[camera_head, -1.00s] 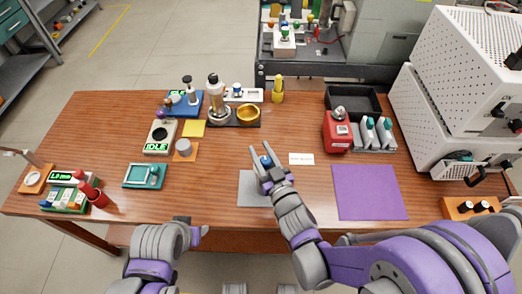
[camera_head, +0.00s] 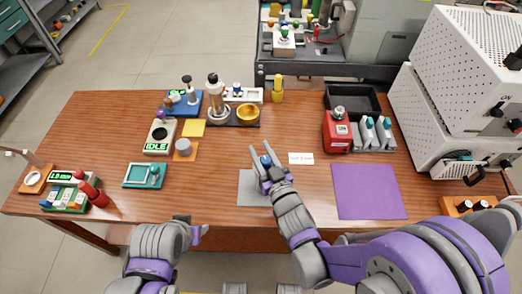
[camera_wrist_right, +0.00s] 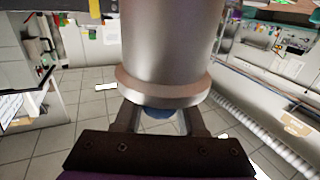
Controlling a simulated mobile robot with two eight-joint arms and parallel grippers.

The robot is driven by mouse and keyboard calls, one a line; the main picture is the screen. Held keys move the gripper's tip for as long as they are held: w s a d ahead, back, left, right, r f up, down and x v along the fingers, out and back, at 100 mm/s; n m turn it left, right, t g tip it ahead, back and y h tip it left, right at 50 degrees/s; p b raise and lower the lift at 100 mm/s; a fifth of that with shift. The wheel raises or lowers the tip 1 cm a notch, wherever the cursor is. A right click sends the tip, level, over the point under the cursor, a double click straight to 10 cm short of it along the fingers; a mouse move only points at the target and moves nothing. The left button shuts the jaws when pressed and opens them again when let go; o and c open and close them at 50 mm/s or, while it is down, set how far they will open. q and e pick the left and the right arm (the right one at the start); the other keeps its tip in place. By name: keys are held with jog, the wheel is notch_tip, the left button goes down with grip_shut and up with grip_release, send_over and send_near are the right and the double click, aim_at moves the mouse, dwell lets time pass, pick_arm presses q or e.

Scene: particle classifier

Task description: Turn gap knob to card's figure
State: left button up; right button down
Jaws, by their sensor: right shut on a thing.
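My right gripper (camera_head: 261,158) is over the grey mat (camera_head: 250,194) at the table's front middle. Its fingers are shut on a small blue knob (camera_head: 265,160). In the right wrist view the blue knob (camera_wrist_right: 158,112) sits between the fingers (camera_wrist_right: 158,122), against the flanged end of a grey metal cylinder (camera_wrist_right: 170,50). The gripper and arm hide most of this device in the head view. A white card (camera_head: 301,158) with small writing lies just right of the gripper. A display box (camera_head: 62,176) with green digits in mm stands at far left. My left arm is low in front; its fingertips are unclear.
A purple mat (camera_head: 368,191) lies to the right, with a red device (camera_head: 337,131) behind it. A teal tray (camera_head: 144,175) lies to the left. Bare wood surrounds the grey mat.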

jog(key=c, duration=0.5)
grip_release()
jog(key=v, duration=1.1)
jog(key=shift+b, duration=0.4)
